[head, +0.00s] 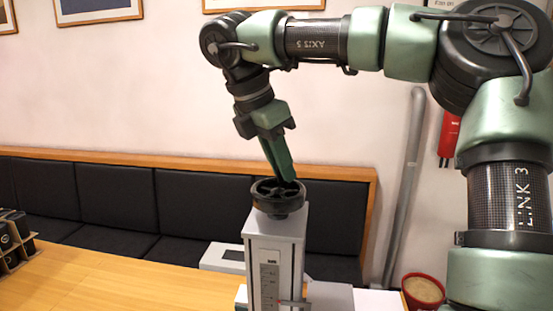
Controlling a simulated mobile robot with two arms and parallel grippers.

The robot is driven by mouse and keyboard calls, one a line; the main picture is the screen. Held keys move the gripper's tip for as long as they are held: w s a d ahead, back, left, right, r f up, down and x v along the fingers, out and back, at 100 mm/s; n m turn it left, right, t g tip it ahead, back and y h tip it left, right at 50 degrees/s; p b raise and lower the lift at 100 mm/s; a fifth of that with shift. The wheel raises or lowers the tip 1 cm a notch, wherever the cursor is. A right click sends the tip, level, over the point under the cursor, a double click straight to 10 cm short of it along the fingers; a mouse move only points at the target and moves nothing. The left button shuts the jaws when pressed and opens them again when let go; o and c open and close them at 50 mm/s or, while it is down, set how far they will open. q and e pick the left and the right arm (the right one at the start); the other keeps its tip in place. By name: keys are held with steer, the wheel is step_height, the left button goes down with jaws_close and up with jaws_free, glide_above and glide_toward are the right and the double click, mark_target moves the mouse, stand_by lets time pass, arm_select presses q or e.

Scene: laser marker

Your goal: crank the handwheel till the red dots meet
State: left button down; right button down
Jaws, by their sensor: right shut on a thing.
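The handwheel (276,202) is a dark, spoked wheel lying flat on top of the grey column (278,240) of the laser marker. My right gripper (286,178) reaches down from above and is shut at the wheel's rim, on the back right side. Its fingertips partly hide that part of the rim. A scale strip (269,288) runs down the column's front. A small red mark (279,300) shows low beside the scale, near a thin pointer. I cannot make out two separate red dots at this size. My left gripper is out of view.
The wooden table (110,285) is clear left of the marker, except for a rack of dark items (14,245) at the far left. A light grey box (222,258) stands behind the column. A red pot (424,290) is at the lower right. A dark bench lines the wall.

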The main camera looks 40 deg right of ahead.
mark_target(302, 189)
steer(key=m, duration=0.1)
steer(key=m+g+p, duration=0.1)
steer(key=m, duration=0.1)
steer(key=s+m, duration=0.1)
steer(key=shift+d+r+m+g+y, duration=0.1)
steer(key=shift+d+m+g+y, duration=0.2)
steer(key=shift+y, duration=0.1)
steer(key=m, duration=0.2)
steer(key=s+m+g+p, duration=0.1)
steer(key=shift+m+y, duration=0.4)
steer(key=shift+s+f+m+y+b, duration=0.15)
steer(key=shift+m+y, duration=0.1)
steer(key=shift+m, duration=0.3)
steer(key=shift+s+f+m+y+b, duration=0.15)
steer(key=shift+m+y, duration=0.1)
steer(key=shift+m, duration=0.3)
steer(key=shift+s+a+r+m+g+y+b, duration=0.1)
steer(key=shift+s+m+g+y+b, duration=0.15)
steer(key=shift+m, duration=0.2)
steer(key=shift+a+m+g+y+b, duration=0.15)
steer(key=shift+m+b, duration=0.15)
steer(key=shift+m, duration=0.15)
steer(key=shift+d, duration=0.1)
steer(key=c, duration=1.3)
jaws_free()
steer(key=shift+r, duration=0.1)
